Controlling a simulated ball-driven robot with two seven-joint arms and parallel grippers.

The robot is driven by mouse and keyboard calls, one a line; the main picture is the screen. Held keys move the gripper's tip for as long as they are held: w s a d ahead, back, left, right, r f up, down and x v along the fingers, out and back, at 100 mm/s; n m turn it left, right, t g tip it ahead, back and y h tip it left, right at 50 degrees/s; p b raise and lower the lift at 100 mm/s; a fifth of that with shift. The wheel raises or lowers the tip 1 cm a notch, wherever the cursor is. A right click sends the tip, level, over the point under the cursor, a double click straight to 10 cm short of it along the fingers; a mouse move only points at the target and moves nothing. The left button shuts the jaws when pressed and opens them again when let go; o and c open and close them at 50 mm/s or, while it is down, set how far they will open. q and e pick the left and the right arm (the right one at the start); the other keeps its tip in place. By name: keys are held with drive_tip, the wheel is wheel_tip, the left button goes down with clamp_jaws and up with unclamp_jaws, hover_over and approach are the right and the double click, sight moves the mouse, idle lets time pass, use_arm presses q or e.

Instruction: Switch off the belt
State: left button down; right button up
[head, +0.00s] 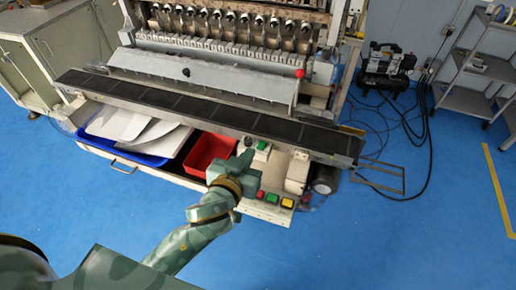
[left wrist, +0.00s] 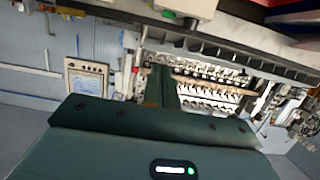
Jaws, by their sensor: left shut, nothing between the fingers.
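The belt (head: 210,113) is a long dark conveyor strip running across the front of the winding machine. A small pale switch box with a green button (head: 262,147) sits below the belt's right part. In the left wrist view, a pale box with a green button (left wrist: 168,14) shows at the top edge. My left gripper (head: 246,158) is shut and empty, just left of and in front of the switch box; I cannot tell whether it touches it. In the left wrist view, my green gripper (left wrist: 163,86) fills the lower part. My right gripper is not in view.
A red bin (head: 203,150) and a blue tray (head: 126,153) with white sheets lie left of my gripper. Red (head: 272,198), yellow (head: 287,203) and green (head: 260,195) buttons line the front panel. A metal frame (head: 383,178) projects at the right; blue floor is clear in front.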

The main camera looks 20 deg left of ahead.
use_arm(q)
drive_tip(key=b, duration=0.1)
hover_over(258, 149)
drive_tip(key=s, duration=0.2)
wheel_tip(258, 149, down, 2)
drive_tip(key=f, duration=0.1)
drive_tip(key=f+b, duration=0.1)
drive_tip(key=shift+w+d+f, duration=0.15)
drive_tip(key=shift+d+f, duration=0.1)
drive_tip(key=shift+f, duration=0.1)
drive_tip(key=shift+f+b, duration=0.3)
drive_tip(key=shift+f, duration=0.4)
